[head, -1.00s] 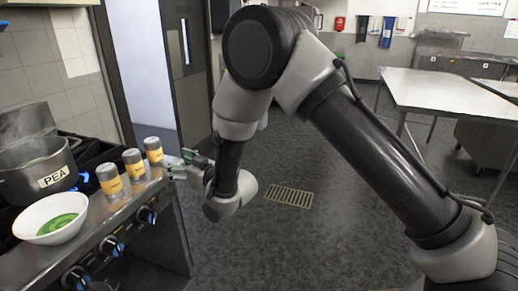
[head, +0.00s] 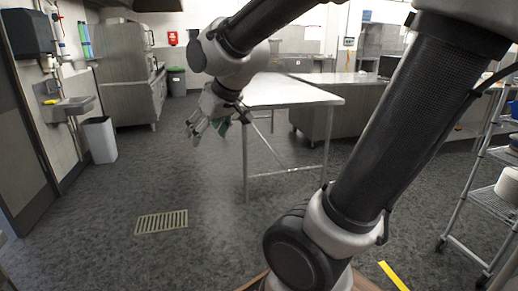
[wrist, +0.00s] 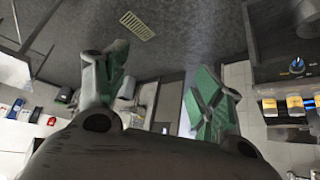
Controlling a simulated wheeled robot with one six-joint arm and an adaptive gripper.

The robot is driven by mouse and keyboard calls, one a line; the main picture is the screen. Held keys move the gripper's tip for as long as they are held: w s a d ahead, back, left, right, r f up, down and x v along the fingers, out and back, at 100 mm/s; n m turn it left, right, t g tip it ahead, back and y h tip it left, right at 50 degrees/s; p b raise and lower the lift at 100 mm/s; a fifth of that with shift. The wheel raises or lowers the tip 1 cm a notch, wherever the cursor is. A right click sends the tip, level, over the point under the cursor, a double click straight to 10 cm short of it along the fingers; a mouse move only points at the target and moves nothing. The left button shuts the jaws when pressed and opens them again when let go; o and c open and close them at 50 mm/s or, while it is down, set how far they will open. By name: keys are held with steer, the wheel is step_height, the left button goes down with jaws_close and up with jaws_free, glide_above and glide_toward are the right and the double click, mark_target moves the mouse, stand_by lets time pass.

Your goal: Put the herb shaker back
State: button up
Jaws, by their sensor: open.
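Several shakers with yellow-orange labels and grey tops stand in a row on the stove's steel front ledge at the right of the wrist view; three show there, a near one (wrist: 270,107), a middle one (wrist: 295,105) and one at the edge (wrist: 315,104). I cannot read their labels, so which holds herbs is unclear. My gripper (head: 207,127) hangs in the air over the floor in the head view, left of the steel table. Its green-padded fingers are spread and empty in the wrist view (wrist: 165,80), well apart from the shakers.
A steel table (head: 290,92) stands right of my gripper in the head view. A white bin (head: 99,140) and a wall sink (head: 70,105) are at the left. A wire rack (head: 490,200) is at the right. The floor around the drain grate (head: 161,222) is clear.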

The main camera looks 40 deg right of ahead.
steer(key=s+d+g, duration=0.1)
steer(key=s+d, duration=0.1)
steer(key=s, duration=0.3)
steer(key=s+d+m+g, duration=0.1)
steer(key=s+d, duration=0.1)
steer(key=s, duration=0.4)
steer(key=s+d+f+m+h, duration=0.1)
steer(key=s+d, duration=0.1)
steer(key=s, duration=0.3)
steer(key=shift+s+d+g, duration=0.25)
steer(key=shift+d+g, duration=0.1)
steer(key=shift+g, duration=0.05)
